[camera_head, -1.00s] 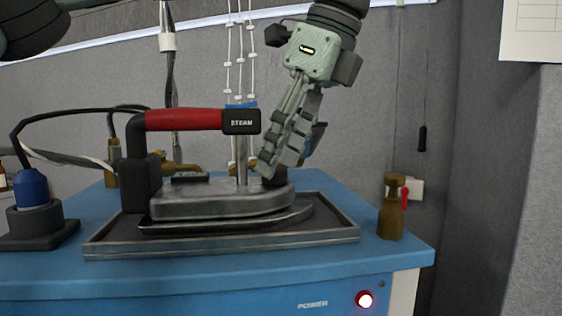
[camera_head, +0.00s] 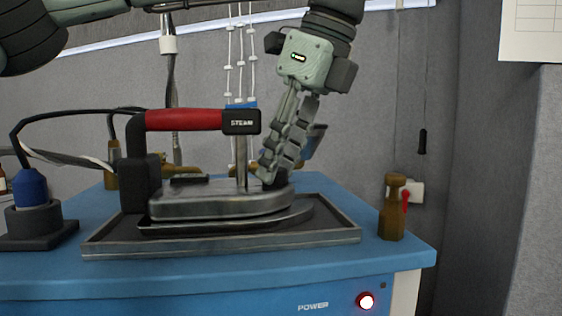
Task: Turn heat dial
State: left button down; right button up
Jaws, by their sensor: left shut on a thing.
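A steam iron (camera_head: 220,202) with a red handle (camera_head: 184,119) rests flat in a dark metal tray (camera_head: 220,244) on a blue table. The heat dial (camera_head: 281,179) is a small black knob on top of the iron, toward its right end. My right gripper is not in view.
A blue-capped fitting on a black base (camera_head: 37,228) stands at the left. A lit power button (camera_head: 366,302) is on the table's front.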

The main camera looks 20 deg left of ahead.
pick_arm(q)
jog(key=shift+s+f+m+t+b, duration=0.15)
jog(key=shift+m+t+b, duration=0.35)
jog(key=shift+m, duration=0.7)
jog(key=shift+m+h, duration=0.3)
jog(key=shift+m, duration=0.2)
jog(key=c, duration=1.2)
grip_release()
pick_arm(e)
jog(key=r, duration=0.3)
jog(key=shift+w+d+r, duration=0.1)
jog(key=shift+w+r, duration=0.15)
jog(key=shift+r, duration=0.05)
pick_arm(q)
jog(key=shift+o, duration=0.2)
jog(key=v, duration=1.2)
jog(key=shift+s, duration=0.15)
